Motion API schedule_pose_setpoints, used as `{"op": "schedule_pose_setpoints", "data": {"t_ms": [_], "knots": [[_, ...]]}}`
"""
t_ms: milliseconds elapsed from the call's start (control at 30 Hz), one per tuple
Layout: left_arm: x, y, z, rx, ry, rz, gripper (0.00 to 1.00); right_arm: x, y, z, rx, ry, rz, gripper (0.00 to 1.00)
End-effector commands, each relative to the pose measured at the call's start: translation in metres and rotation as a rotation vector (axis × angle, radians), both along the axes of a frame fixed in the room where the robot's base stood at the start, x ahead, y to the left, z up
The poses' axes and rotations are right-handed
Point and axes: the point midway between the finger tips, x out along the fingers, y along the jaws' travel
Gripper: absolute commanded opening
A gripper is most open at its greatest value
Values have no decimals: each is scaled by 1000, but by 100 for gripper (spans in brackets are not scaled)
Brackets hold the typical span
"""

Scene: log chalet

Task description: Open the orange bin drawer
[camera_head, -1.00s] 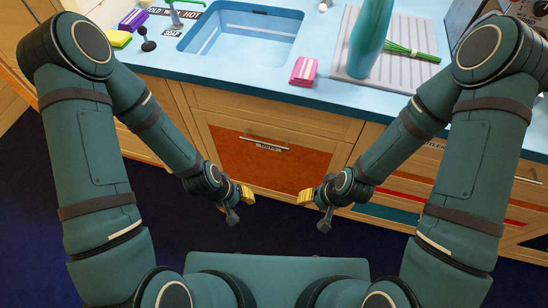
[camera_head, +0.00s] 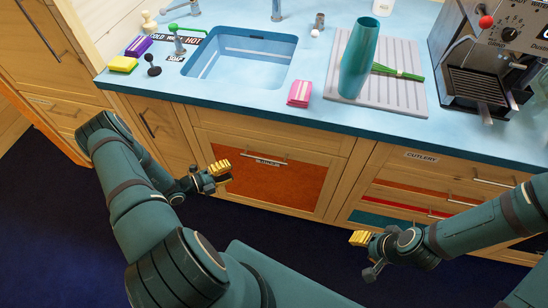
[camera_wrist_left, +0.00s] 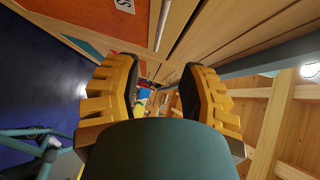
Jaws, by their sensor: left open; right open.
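The orange bin drawer (camera_head: 268,185) is under the sink in the head view, with an orange front panel and a wooden frame. It looks closed. Its bar handle (camera_head: 264,159) runs across the top of the panel, with a label just below it. My left gripper (camera_head: 220,170) is open and empty in front of the panel's left side, apart from the handle. In the left wrist view, its yellow fingers (camera_wrist_left: 155,95) are spread with nothing between them. The orange panel (camera_wrist_left: 100,18) shows at the upper left there. My right gripper (camera_head: 358,239) is open and empty, low in front of the cutlery drawers.
The blue countertop (camera_head: 240,104) holds a sink (camera_head: 243,62), a teal vase (camera_head: 360,60) on a drying mat, a pink sponge (camera_head: 299,93) and a coffee machine (camera_head: 485,70). Cutlery drawers (camera_head: 425,185) are at the right. Dark floor (camera_head: 60,215) is free at the left.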

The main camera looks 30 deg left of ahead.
Motion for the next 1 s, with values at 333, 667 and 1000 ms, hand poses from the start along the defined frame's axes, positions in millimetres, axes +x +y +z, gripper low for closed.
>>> {"op": "schedule_pose_setpoints", "data": {"t_ms": [333,667,1000], "knots": [[42,-27,-7,-7,-3,-2,41,-1,0,-3,0,2,2,47],[93,-59,-15,-5,-2,-2,41,-2,0,-8,1,4,4,47],[115,-72,-18,-3,-2,0,41,-1,0,-10,0,2,3,47]]}}
